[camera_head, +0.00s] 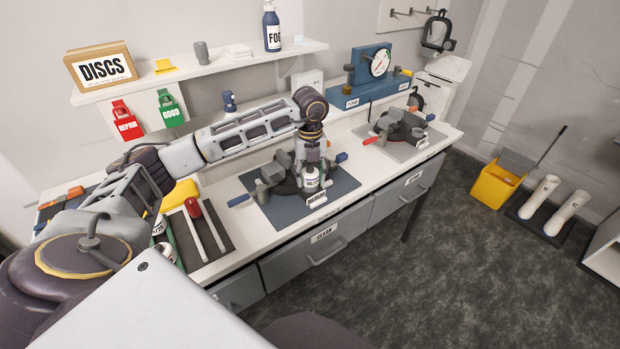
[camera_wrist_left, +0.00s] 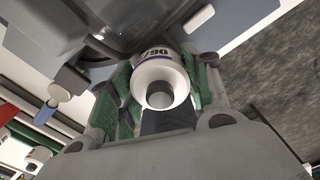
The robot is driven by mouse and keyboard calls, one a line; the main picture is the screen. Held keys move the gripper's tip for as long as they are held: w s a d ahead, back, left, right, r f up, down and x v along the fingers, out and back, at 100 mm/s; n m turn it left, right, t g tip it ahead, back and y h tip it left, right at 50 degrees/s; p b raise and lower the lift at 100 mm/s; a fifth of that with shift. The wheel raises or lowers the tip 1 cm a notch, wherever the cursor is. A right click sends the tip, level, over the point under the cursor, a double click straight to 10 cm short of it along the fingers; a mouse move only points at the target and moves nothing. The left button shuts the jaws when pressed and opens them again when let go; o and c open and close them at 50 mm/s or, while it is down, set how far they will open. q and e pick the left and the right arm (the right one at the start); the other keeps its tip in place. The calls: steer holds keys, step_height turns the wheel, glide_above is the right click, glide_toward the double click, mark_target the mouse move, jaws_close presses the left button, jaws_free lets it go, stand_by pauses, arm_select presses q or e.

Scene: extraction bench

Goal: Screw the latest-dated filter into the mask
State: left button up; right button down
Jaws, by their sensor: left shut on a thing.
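My left gripper (camera_head: 312,168) reaches over the bench from the left and is shut on a white filter (camera_head: 311,178). In the left wrist view the filter (camera_wrist_left: 161,78) sits between the green finger pads (camera_wrist_left: 160,95), with a purple band, dark print and a round opening facing the camera. A dark mask (camera_head: 283,176) in a clamp-like holder lies on a blue mat (camera_head: 335,188), right by the held filter. I cannot tell whether filter and mask touch or are threaded. More white filters (camera_head: 159,228) stand at the left, partly behind my arm. My right gripper is not in view.
A dark mat with a red-handled tool (camera_head: 195,209) lies left of the mask. A second mask (camera_head: 401,125) sits on a grey mat at the right. A blue gauge stand (camera_head: 378,75) stands behind. A shelf (camera_head: 210,70) runs above the bench.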

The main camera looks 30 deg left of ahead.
arm_select(q)
steer(key=shift+m+b, duration=0.4)
steer(key=shift+m, duration=1.6)
steer(key=shift+m+b, duration=0.45)
steer(key=shift+m, duration=1.45)
steer(key=o, duration=1.2)
steer(key=shift+r, duration=0.75)
step_height(320, 180, up, 10)
steer(key=shift+r, duration=0.25)
steer(key=shift+f, duration=0.1)
